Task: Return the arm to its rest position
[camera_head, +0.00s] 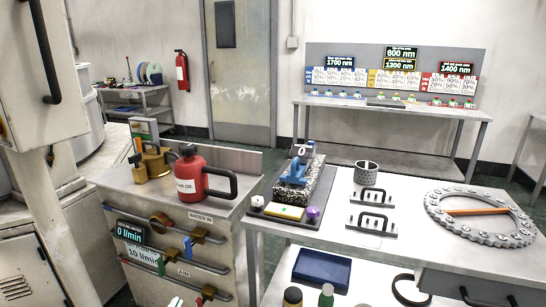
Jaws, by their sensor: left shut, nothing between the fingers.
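I cannot make out either of my grippers in the head view. No arm of mine shows clearly over the bench (420,255) or over the steel cabinet (235,160). I see nothing held above these surfaces.
A red oil can (190,178) and a brass fitting (152,162) stand on the cabinet. The bench bears a granite block (312,180) with a blue tool on it, a perforated cup (366,173), black handles (371,222) and a toothed ring (523,233). A blue tray (321,271) lies below.

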